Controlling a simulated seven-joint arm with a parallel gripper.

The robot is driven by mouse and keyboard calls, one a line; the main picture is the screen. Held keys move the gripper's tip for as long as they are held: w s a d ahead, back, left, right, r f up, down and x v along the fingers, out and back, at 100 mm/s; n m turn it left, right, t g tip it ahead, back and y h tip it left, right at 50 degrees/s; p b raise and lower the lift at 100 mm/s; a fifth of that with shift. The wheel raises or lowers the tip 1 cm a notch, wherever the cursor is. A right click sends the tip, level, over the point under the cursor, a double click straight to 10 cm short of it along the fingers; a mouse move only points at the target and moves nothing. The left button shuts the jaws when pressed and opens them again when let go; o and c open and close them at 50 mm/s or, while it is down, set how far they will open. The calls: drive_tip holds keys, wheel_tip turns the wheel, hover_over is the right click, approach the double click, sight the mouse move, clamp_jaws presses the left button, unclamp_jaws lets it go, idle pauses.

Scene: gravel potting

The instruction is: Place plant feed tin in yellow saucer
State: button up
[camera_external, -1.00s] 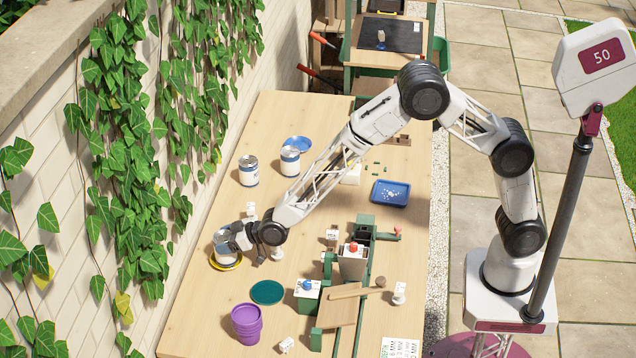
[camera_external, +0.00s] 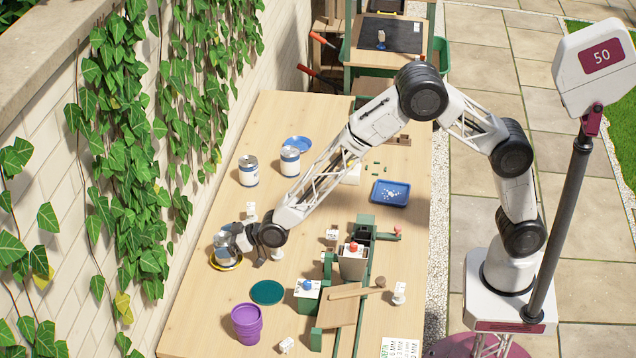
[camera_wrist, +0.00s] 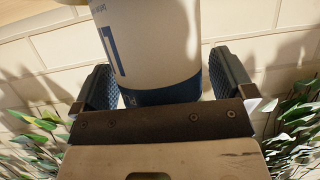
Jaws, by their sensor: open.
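A white and blue tin (camera_external: 223,250) stands upright in the yellow saucer (camera_external: 238,265) at the left edge of the table; I take it to be the plant feed tin. The saucer's yellow rim shows around its base. My gripper (camera_external: 234,238) reaches in from the right at the tin. In the wrist view the tin (camera_wrist: 150,40) fills the space between my two fingers (camera_wrist: 165,82), which stand apart on either side. The jaws are open, with small gaps beside the tin. The tin's far side is hidden.
Two similar tins (camera_external: 248,172) (camera_external: 290,161) stand farther back, near a blue saucer (camera_external: 299,143). A green saucer (camera_external: 267,292) and purple pots (camera_external: 247,322) are towards the front. A green bench device (camera_external: 353,262) stands to the right. The ivy-covered wall is close on the left.

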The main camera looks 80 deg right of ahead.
drive_tip(key=shift+r, duration=0.15)
drive_tip(key=shift+s+r, duration=0.3)
drive_tip(key=shift+s, duration=0.3)
drive_tip(key=v, duration=1)
drive_tip(key=shift+s, duration=0.35)
drive_tip(key=shift+r, duration=0.1)
